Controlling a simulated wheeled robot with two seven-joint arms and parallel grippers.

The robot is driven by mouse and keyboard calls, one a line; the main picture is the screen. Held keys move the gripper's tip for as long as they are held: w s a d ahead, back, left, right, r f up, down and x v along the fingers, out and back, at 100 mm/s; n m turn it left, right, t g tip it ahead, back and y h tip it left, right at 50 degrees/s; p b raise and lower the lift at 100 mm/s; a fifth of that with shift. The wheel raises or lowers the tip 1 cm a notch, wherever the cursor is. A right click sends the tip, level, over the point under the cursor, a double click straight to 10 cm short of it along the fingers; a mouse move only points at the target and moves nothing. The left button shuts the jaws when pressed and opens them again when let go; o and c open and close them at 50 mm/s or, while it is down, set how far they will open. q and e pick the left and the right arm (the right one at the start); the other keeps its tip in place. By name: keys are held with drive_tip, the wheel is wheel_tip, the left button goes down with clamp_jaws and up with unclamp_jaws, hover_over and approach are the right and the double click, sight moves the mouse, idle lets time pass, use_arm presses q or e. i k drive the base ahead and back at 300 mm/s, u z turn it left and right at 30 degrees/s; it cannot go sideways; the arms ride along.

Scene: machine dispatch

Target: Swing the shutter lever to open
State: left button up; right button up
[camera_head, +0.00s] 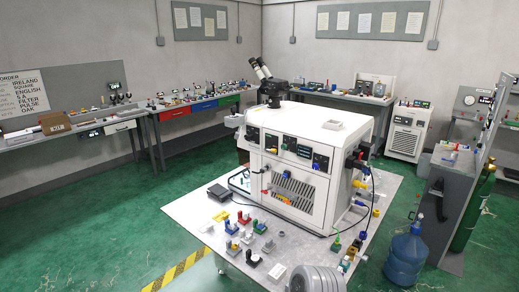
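The white machine (325,143) stands on a pale platform (190,212) in the middle, with a microscope-like eyepiece (265,80) on top. Its front has small dark panels (304,151) and a slotted opening (293,188). A small red part (266,192) is at the left of this opening. The right side carries a black and red fitting (355,162) and a yellow part (359,184). I cannot tell which part is the shutter lever or how it is set. Neither of my grippers is in view.
Several small coloured fixtures (246,217) stand on the platform's front. A blue water jug (405,256) and green cylinder (473,212) stand at the right. Green floor (110,225) is open at left.

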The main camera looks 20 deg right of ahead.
sight(268, 148)
drive_tip(key=z, duration=0.5)
drive_tip(key=i, duration=0.7)
drive_tip(key=z, duration=0.75)
